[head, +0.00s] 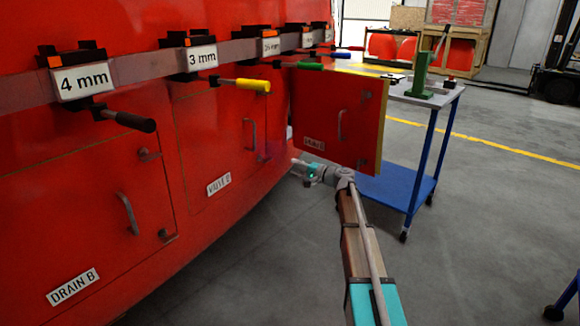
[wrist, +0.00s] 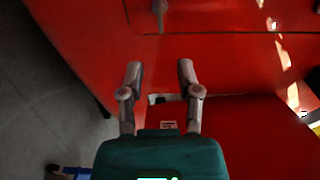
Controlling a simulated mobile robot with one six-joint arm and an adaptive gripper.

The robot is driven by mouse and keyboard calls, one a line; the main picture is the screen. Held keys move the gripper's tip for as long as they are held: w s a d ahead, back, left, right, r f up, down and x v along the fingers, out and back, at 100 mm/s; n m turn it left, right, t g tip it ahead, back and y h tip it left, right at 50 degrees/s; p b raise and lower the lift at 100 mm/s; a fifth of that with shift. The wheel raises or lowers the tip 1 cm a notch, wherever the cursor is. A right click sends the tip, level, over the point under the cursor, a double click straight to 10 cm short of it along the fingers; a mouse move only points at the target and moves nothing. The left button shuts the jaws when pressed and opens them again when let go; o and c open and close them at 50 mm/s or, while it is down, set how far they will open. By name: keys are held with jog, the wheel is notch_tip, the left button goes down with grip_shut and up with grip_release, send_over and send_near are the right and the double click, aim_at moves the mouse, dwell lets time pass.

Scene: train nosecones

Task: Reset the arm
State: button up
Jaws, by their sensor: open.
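My arm reaches up from the lower right of the head view. My gripper (wrist: 158,75) is open and empty in the wrist view, its two fingers apart in front of red panelling (wrist: 85,40). In the head view my gripper (head: 300,168) is small, beside the lower left edge of an open red door (head: 325,115). I cannot tell whether it touches the door. The red nosecone (head: 90,190) fills the left of the head view.
Panels marked DRAIN B (head: 72,287) and VALVE B (head: 219,184) look closed. A rail (head: 140,68) holds several labelled hand tools. A blue trolley (head: 420,150) stands behind the open door.

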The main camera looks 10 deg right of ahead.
jog(key=shift+s, duration=0.1)
dwell(0.3)
jog(key=s+a+f+n+g+h, duration=0.2)
jog(key=s+a+f+n+g, duration=0.15)
jog(key=s+a+f, duration=0.45)
jog(key=s+a+f+n+g+h, duration=0.3)
jog(key=s+f+g, duration=0.15)
jog(key=s, duration=0.65)
jog(key=s+d+f+n+g+h, duration=0.1)
jog(key=s+d+f+g+h, duration=0.2)
jog(key=s, duration=0.7)
jog(key=s+d+f+n+g+h, duration=0.1)
jog(key=s+f+h, duration=0.3)
jog(key=s, duration=0.7)
notch_tip(320, 180, up, 39)
jog(key=h+p, duration=0.1)
jog(key=p, duration=3.7)
jog(key=shift+w+a, duration=0.2)
jog(key=shift+w, duration=0.2)
